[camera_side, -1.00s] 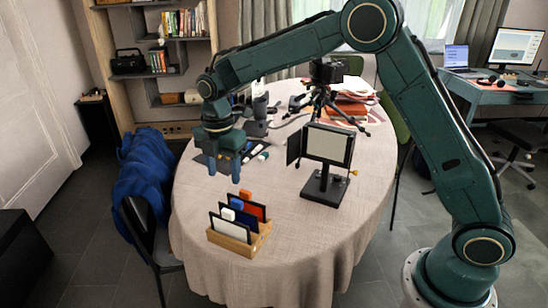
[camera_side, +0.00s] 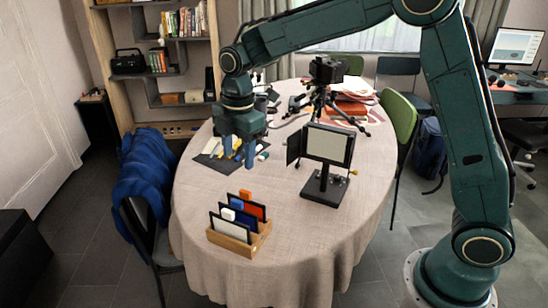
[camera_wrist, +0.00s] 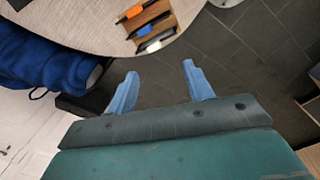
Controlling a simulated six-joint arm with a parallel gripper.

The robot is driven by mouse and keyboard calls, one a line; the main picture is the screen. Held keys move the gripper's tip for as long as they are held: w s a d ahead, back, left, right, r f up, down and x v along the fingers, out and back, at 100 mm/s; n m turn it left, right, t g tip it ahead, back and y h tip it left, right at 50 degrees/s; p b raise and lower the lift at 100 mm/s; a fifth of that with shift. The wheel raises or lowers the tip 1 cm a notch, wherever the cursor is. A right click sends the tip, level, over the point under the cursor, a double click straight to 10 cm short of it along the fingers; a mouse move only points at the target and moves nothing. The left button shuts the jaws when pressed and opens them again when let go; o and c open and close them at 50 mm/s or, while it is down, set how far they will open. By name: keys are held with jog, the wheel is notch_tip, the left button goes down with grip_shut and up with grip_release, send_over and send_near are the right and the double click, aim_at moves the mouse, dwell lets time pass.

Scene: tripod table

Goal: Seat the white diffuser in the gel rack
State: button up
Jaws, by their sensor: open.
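The gel rack (camera_side: 232,245) is a wooden holder near the front of the round table, also at the top of the wrist view (camera_wrist: 158,9). The white diffuser (camera_side: 231,229), a pale dark-edged panel with a white tab (camera_side: 228,214), stands in its front part. Its white tab also shows in the wrist view (camera_wrist: 153,47). I cannot tell whether it is fully down in its slot. My gripper (camera_side: 238,161) is open and empty above the table, behind the rack and apart from it. Its two blue fingers (camera_wrist: 160,75) show in the wrist view with nothing between them.
Panels with blue (camera_side: 237,203) and orange (camera_side: 245,194) tabs stand behind the diffuser. A lamp (camera_side: 328,144) on a stand is right of the rack. A dark mat (camera_side: 212,162) lies below my gripper, and a camera tripod (camera_side: 322,98) stands behind. Cloth is clear around the rack.

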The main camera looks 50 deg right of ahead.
jog(key=s+d+r+m+t, duration=0.1)
jog(key=s+d+r+m, duration=0.2)
jog(key=s, duration=0.4)
jog(key=s+d+r+m+t, duration=0.1)
jog(key=s+r+m, duration=0.3)
jog(key=s+m, duration=0.25)
jog(key=s+d+r+m+t, duration=0.2)
jog(key=s+d+r+m, duration=0.1)
jog(key=s, duration=0.5)
jog(key=s+f+m, duration=0.2)
jog(key=s+m, duration=0.3)
jog(key=s, duration=0.2)
jog(key=shift+s+d+t, duration=0.35)
jog(key=shift+s+t, duration=0.05)
